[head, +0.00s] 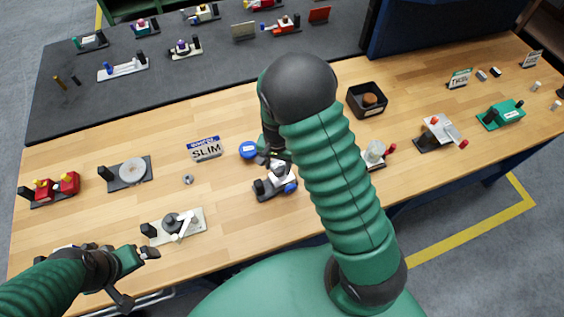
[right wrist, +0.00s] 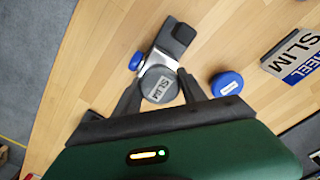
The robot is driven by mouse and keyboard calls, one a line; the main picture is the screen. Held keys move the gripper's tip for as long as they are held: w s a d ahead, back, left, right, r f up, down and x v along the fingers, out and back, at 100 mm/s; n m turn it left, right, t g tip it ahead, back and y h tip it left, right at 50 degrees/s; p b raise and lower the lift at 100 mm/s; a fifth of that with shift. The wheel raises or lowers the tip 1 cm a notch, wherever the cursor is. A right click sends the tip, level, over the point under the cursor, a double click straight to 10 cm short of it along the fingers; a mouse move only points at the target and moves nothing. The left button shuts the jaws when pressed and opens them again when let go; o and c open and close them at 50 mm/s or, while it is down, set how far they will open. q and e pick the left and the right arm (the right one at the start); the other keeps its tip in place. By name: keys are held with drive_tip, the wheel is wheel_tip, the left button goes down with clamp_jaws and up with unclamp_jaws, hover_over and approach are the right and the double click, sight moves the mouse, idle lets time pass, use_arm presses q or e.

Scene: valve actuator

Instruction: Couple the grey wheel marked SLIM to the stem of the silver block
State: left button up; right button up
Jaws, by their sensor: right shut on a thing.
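The grey wheel marked SLIM (right wrist: 160,85) is between the fingers of my right gripper (right wrist: 160,92), which is shut on it. In the right wrist view the wheel covers one end of the silver block (right wrist: 157,59). The stem is hidden, and I cannot tell whether the wheel touches it. The block also shows in the head view (head: 272,182), on a dark base with a blue knob at its side. In the head view my right arm partly hides the right gripper (head: 270,157). My left gripper (head: 137,276) is open and empty at the table's front left.
A blue round wheel (right wrist: 227,83) lies beside the block. The SLIM sign (head: 205,149) stands left of it. A white valve unit (head: 178,225) and a grey disc unit (head: 130,172) are farther left. A black bin (head: 367,100) and other units stand right.

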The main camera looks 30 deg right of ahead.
drive_tip(key=shift+a+r, duration=0.1)
drive_tip(key=shift+a, duration=0.55)
drive_tip(key=shift+d, duration=0.35)
drive_tip(key=shift+d+f, duration=0.25)
drive_tip(key=shift+d, duration=0.45)
drive_tip(key=shift+a+r, duration=0.2)
drive_tip(key=shift+a, duration=0.3)
drive_tip(key=shift+d+f, duration=0.45)
drive_tip(key=shift+d, duration=0.15)
drive_tip(key=shift+f, duration=0.2)
drive_tip(key=shift+a+r, duration=0.15)
drive_tip(key=shift+a, duration=0.15)
drive_tip(key=shift+a+r, duration=0.15)
drive_tip(key=shift+r, duration=0.15)
use_arm(q)
drive_tip(key=shift+r, duration=0.25)
